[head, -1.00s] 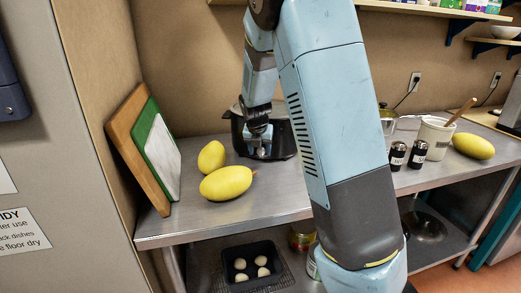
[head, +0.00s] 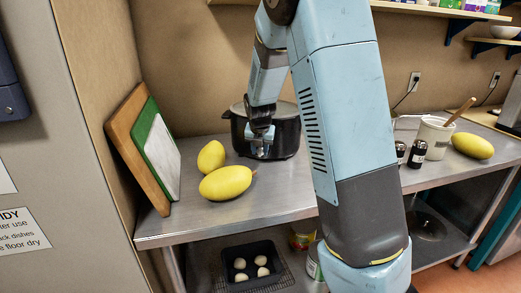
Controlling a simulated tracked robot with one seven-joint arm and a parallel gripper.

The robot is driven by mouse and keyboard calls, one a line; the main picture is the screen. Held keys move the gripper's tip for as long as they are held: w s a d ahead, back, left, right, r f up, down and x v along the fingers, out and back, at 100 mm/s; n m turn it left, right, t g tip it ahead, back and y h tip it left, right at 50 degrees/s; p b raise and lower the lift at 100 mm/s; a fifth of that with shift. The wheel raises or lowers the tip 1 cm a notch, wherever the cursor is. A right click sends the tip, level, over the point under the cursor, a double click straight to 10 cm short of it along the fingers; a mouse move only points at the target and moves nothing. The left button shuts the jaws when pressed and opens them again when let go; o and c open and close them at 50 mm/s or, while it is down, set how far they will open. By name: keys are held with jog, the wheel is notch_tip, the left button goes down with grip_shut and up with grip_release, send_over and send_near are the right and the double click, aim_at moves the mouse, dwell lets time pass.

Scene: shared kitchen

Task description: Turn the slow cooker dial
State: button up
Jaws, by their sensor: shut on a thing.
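The slow cooker (head: 287,135) is a dark, round pot with a lid, standing upright on the steel counter against the back wall. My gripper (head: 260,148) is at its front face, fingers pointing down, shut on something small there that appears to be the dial. The dial itself is hidden behind my fingers, so its angle cannot be told. My arm covers the right edge of the slow cooker.
Two yellow melons (head: 226,183) lie on the counter (head: 285,197) just left of my gripper. Cutting boards (head: 158,150) lean at the left. Two dark shakers (head: 417,154) and a utensil crock (head: 434,138) stand to the right. The counter front is clear.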

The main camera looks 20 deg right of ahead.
jog(key=shift+s+d+f+t+y, duration=0.15)
jog(key=shift+s+f+t+y, duration=0.15)
jog(key=shift+y, duration=0.4)
jog(key=shift+r+y, duration=0.1)
jog(key=shift+y, duration=0.2)
dwell(0.3)
jog(key=o, duration=1)
jog(key=shift+w+r, duration=0.1)
jog(key=shift+r, duration=0.05)
jog(key=shift+m, duration=0.3)
jog(key=v, duration=1.3)
jog(key=shift+s+r, duration=0.2)
jog(key=shift+s, duration=0.1)
